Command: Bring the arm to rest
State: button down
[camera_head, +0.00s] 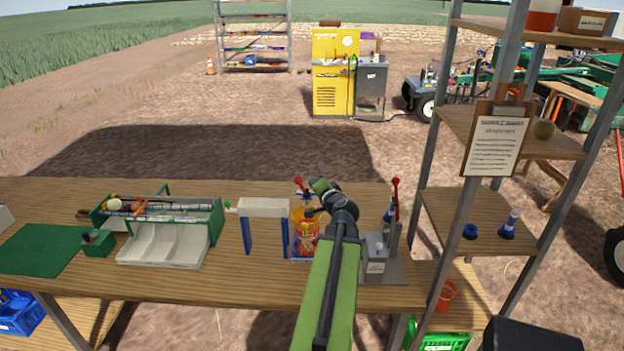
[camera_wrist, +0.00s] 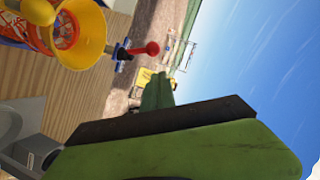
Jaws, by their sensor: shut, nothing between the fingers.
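My arm (camera_head: 333,285) reaches from the bottom of the head view over the wooden workbench (camera_head: 215,284). My gripper (camera_head: 319,186) is at its far end, raised above the bench, shut and empty. In the wrist view its green finger (camera_wrist: 185,152) fills the lower middle. An orange container (camera_head: 302,241) stands on the bench just below and left of the gripper. In the wrist view a yellow funnel (camera_wrist: 83,32) shows at upper left, apart from the finger. The arm hides part of the bench.
A grey fixture (camera_head: 376,262) with a red-knobbed lever (camera_head: 395,183) stands right of the arm. A white-topped stand (camera_head: 264,208) and a divided tray (camera_head: 165,245) are to the left. A metal-framed shelf (camera_head: 470,215) rises at the right. Air above the bench's left side is clear.

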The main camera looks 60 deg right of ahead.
jog(key=shift+s+a, duration=0.25)
jog(key=shift+s, duration=0.05)
jog(key=shift+w, duration=0.1)
